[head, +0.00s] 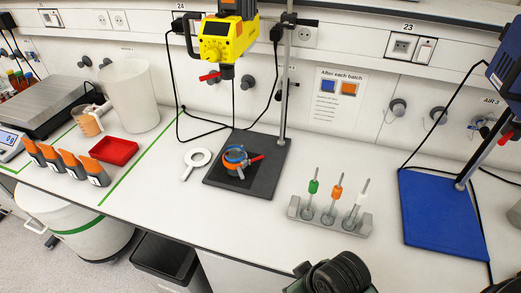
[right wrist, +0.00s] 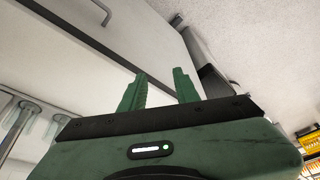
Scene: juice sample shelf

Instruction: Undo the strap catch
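A small dark cup with a blue rim and an orange band (head: 235,158) stands on the black base plate (head: 265,183) of the middle stand. A red lever (head: 256,159) sticks out at its right side; it may be the strap catch, but is too small to tell if it is fastened. My right gripper (right wrist: 160,76) shows in the right wrist view with its two green fingers apart and nothing between them. It is well away from the cup. Part of my right arm shows at the bottom of the head view. My left gripper is not in view.
A yellow stirrer head (head: 222,40) hangs above the cup. A white ring with handle (head: 197,158) lies left of the plate. A rack (head: 325,222) with three coloured tools stands to the right. A red tray (head: 114,151) is left. A blue-based stand (head: 440,215) is right.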

